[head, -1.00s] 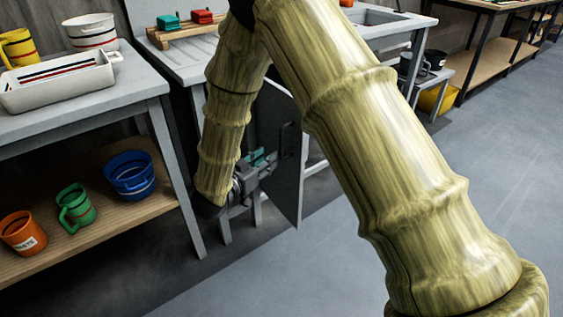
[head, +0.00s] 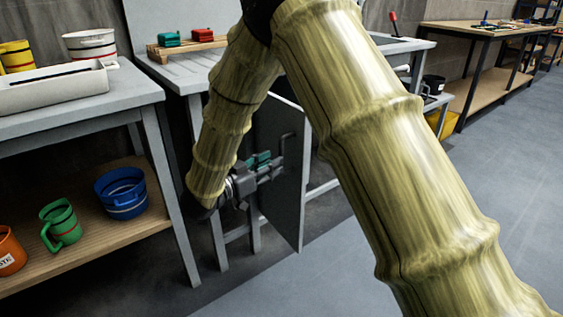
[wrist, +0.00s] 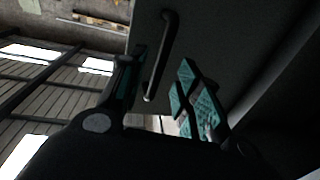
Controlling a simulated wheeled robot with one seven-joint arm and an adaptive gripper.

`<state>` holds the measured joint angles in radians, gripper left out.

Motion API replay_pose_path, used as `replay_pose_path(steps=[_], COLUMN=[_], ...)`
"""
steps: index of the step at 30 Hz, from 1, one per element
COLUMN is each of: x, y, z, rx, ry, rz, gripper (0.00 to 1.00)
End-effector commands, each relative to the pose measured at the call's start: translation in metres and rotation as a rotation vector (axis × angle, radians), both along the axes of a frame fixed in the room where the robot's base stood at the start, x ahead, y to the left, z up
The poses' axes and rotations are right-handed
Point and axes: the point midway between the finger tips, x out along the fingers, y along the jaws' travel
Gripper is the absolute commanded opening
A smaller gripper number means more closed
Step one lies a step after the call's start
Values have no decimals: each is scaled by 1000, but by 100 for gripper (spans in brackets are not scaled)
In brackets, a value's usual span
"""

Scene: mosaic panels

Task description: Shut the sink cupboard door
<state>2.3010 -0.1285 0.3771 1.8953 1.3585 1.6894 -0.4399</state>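The sink cupboard door (head: 291,195) is a flat grey panel under the sink unit, standing open and swung outward. Its dark bar handle (head: 288,137) is on the face towards my gripper (head: 268,168). In the wrist view the handle (wrist: 167,50) runs down the dark door face (wrist: 215,45), its near end showing between the fingers. My gripper (wrist: 163,88) is open, with teal pads apart on either side. I cannot tell whether it touches the handle or door. My arm hides part of the sink unit and the cupboard opening.
A bench (head: 100,108) at the left has a white tray on top and several mugs on its lower shelf (head: 95,222). A pallet with teal and red items (head: 186,46) sits on the sink unit. The floor (head: 480,190) at the right is clear.

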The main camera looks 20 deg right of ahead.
Motion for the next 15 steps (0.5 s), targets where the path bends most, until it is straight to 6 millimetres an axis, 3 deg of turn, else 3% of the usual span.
replay_pose_path(steps=[6,15], x=[15,24], y=[-29,-45], z=[-2,0], rx=[0,-1], ry=[-1,0], rz=[-1,1], gripper=[34,34])
